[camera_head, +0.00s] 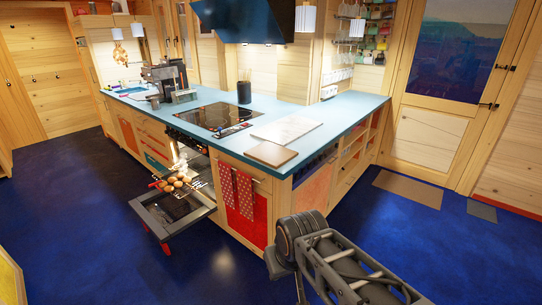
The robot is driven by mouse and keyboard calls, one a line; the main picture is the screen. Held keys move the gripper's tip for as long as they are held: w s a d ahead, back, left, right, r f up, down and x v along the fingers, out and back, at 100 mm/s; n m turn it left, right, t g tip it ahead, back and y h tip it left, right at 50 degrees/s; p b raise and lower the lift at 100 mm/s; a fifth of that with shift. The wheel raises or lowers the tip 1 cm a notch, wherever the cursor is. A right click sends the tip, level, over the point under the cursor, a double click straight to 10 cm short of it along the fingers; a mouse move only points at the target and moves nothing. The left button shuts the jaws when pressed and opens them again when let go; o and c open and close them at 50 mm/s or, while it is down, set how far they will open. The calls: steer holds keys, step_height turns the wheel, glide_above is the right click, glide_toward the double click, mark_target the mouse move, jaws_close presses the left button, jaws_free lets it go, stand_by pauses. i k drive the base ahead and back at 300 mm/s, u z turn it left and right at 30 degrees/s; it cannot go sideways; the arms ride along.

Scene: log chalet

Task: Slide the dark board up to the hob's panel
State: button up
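The darker of two boards, a small brown board (271,153), lies flat on the blue counter near its front corner. A larger pale board (287,128) lies just behind it, towards the hob; I cannot tell if they touch. The black hob (214,115) is set in the counter farther left and back. A strip with small red and white marks, seemingly its panel (236,129), runs along the hob's near right edge. The pale board is to the right of this panel. My arm shows at the bottom right, below the counter corner; my gripper is not visible.
Below the hob the oven door (172,212) hangs open, with round brown items on a tray (190,185). Red towels (242,190) hang on the cabinet front. A dark canister (244,92) stands behind the hob.

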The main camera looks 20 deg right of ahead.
mark_target(269, 154)
steer(key=z, duration=0.75)
steer(key=i, duration=1.6)
steer(key=u, duration=0.65)
steer(key=i, duration=0.45)
steer(key=u, duration=0.25)
